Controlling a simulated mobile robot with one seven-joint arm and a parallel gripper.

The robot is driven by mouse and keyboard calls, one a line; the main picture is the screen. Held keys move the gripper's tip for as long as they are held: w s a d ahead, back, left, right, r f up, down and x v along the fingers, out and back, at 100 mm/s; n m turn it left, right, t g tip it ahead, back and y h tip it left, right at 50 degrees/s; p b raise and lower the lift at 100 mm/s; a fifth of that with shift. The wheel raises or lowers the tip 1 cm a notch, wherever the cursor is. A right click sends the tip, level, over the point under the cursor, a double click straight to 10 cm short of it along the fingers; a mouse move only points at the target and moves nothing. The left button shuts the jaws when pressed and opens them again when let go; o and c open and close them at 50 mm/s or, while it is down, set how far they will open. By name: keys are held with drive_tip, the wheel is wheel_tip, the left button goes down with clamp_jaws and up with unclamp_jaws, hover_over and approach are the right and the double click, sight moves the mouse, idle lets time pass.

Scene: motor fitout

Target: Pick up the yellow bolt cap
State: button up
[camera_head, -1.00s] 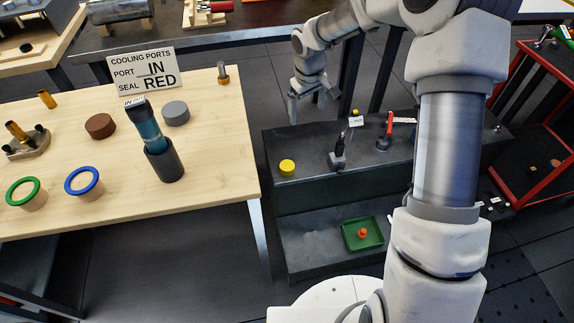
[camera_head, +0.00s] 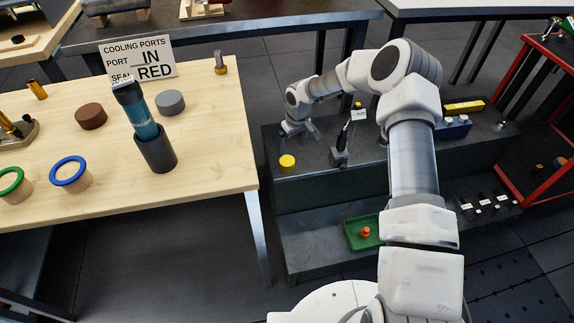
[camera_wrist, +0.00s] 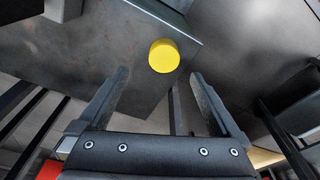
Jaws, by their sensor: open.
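The yellow bolt cap (camera_head: 287,162), a short round cylinder, stands near the left end of the dark grey step's upper surface (camera_head: 310,181). In the wrist view the yellow cap (camera_wrist: 164,56) shows beyond the fingertips, roughly centred between them, near an edge of the grey surface. My gripper (camera_head: 301,136) is above and just behind the cap in the head view, apart from it. In the wrist view my gripper (camera_wrist: 160,76) has its two fingers spread wide, with nothing between them. Its exact height above the surface is hard to tell.
A dark upright tool (camera_head: 339,152) with a small label stands right of the cap. A green tray (camera_head: 350,238) holding an orange piece sits on the lower step. The wooden table (camera_head: 215,165) lies left. A red-framed rack (camera_head: 500,160) stands right.

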hover_over(287, 161)
drive_tip(key=d, duration=0.1)
wheel_tip(287, 161, down, 4)
drive_tip(key=shift+s+d+f+b, duration=0.1)
drive_tip(key=shift+b, duration=0.3)
drive_tip(key=f+b, duration=0.1)
drive_tip(key=f, duration=0.1)
drive_tip(key=a+f+b, duration=0.1)
drive_tip(key=f, duration=0.2)
drive_tip(key=shift+r, duration=0.1)
drive_tip(key=c, duration=1.3)
drive_tip(key=shift+c, duration=0.2)
drive_tip(key=shift+r, duration=0.1)
